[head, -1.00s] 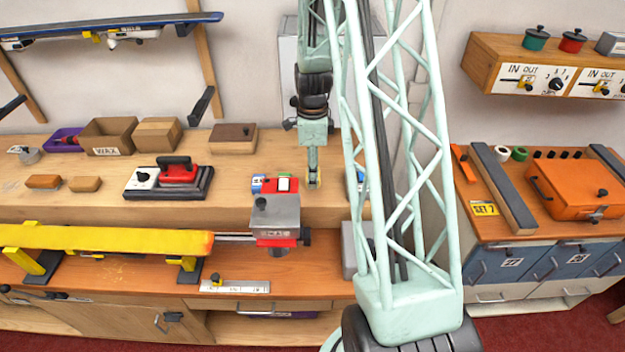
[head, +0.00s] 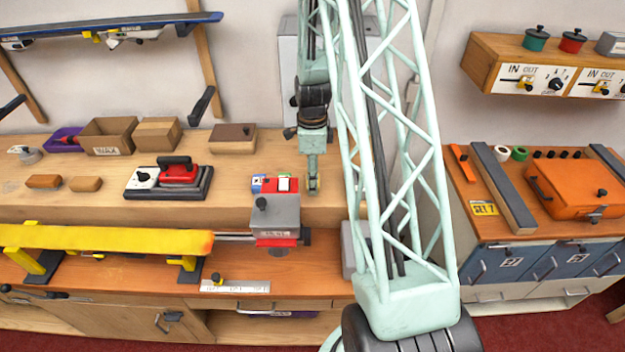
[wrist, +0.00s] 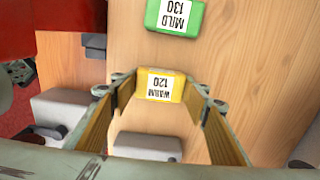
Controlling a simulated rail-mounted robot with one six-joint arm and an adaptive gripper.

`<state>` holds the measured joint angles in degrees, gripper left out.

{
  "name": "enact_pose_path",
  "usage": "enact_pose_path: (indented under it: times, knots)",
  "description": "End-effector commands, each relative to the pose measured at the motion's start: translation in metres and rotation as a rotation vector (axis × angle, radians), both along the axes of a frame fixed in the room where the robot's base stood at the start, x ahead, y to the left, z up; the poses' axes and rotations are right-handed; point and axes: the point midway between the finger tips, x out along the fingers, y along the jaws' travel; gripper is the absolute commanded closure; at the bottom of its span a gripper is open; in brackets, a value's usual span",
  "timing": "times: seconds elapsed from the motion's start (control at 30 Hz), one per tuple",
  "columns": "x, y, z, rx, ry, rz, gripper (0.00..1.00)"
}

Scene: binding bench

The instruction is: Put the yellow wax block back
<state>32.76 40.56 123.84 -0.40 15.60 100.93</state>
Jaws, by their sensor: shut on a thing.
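The yellow wax block (wrist: 160,85), labelled "WARM 120", sits between the two fingertips in the wrist view. My gripper (wrist: 158,88) is shut on it, with one finger at each side. In the head view my gripper (head: 312,188) points down over the rear bench, right of the grey and red clamp-like fixture. I cannot make out the yellow block there. A green block (wrist: 175,15) labelled "MILD 130" lies beyond the held block in the wrist view.
The grey and red fixture (head: 275,215) stands close left of my gripper. A small blue block (head: 258,184) lies behind it. An open WAX box (head: 108,137) stands at the back left.

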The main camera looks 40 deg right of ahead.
Motion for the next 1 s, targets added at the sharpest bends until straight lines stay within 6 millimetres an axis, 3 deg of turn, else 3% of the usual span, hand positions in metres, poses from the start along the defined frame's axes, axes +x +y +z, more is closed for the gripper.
enact_pose_path:
  times: [0.1, 0.13, 0.27, 0.73, 1.0]
  knots:
    - [0.0, 0.0, -0.003, 0.0, 0.0, 0.0, 0.68]
    - [0.0, 0.0, -0.003, 0.0, 0.0, 0.0, 0.56]
    - [0.0, 0.0, -0.002, 0.0, 0.0, 0.0, 0.44]
    - [0.0, 0.0, 0.0, 0.0, 0.0, 0.0, 0.44]
    - [0.0, 0.0, 0.012, 0.0, 0.0, 0.0, 0.44]
